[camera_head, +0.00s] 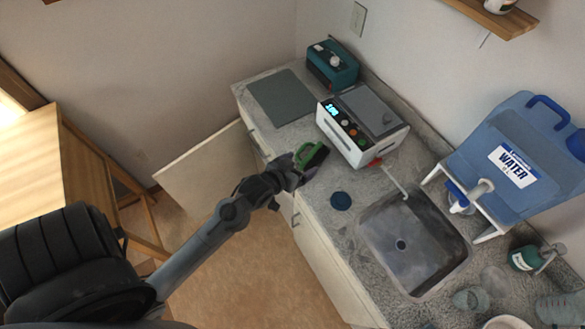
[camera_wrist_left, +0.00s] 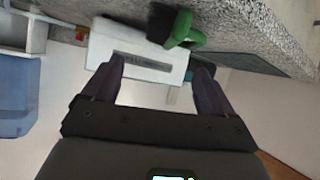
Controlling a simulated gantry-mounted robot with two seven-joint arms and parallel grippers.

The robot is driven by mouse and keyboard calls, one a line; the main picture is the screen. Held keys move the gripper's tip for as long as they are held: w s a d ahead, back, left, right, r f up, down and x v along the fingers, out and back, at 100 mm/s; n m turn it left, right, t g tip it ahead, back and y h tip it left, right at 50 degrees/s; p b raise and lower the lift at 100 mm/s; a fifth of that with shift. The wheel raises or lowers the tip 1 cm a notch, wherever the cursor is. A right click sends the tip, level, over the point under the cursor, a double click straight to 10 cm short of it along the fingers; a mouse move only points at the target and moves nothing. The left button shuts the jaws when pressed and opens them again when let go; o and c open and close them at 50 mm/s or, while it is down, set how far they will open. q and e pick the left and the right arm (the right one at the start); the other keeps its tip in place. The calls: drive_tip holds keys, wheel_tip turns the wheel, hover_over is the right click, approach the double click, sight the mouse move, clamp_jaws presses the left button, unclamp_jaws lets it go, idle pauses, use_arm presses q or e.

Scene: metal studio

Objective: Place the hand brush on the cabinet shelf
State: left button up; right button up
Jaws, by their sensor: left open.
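The hand brush (camera_head: 310,157), green with dark bristles, is at the front edge of the granite counter, left of the sink. It also shows at the top of the left wrist view (camera_wrist_left: 180,28), beyond my fingertips. My left gripper (camera_head: 293,172) is beside the brush at the counter edge in the head view. In the left wrist view its two fingers (camera_wrist_left: 160,68) are spread with nothing held between them. A cream cabinet door (camera_head: 205,165) stands open below the counter. The cabinet shelf inside is hidden by the counter. My right gripper is not in view.
On the counter (camera_head: 320,190) are a white appliance (camera_head: 360,120), a teal box (camera_head: 332,65), a grey board (camera_head: 282,97), a dark blue disc (camera_head: 340,201) and a sink (camera_head: 415,250). A blue water container (camera_head: 520,150) is right. A wooden table (camera_head: 30,170) stands left.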

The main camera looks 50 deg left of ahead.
use_arm(q)
drive_tip(key=s+d+m+g+h, duration=0.1)
drive_tip(key=s+d+g, duration=0.3)
drive_tip(key=s, duration=0.5)
drive_tip(key=d+m, duration=0.1)
drive_tip(key=d, duration=0.1)
drive_tip(key=shift+s+d+m+h, duration=0.2)
drive_tip(key=shift+d+m+h, duration=0.1)
drive_tip(key=shift+d, duration=0.1)
drive_tip(key=s+d+g, duration=0.1)
drive_tip(key=s, duration=0.1)
drive_tip(key=s+d+m+g, duration=0.1)
drive_tip(key=s+d+g, duration=0.1)
drive_tip(key=s, duration=0.1)
drive_tip(key=s+d+m+g, duration=0.1)
drive_tip(key=s, duration=0.2)
drive_tip(key=shift+s+d+f+h, duration=0.2)
drive_tip(key=shift+d+h, duration=0.05)
drive_tip(key=shift+h, duration=0.05)
drive_tip(key=c, duration=0.4)
drive_tip(key=shift+s+d+g, duration=0.1)
drive_tip(key=shift+s+g, duration=0.2)
drive_tip(key=shift+c, duration=1.3)
drive_tip(key=c, duration=0.5)
drive_tip(key=shift+o, duration=0.2)
drive_tip(key=shift+m, duration=0.3)
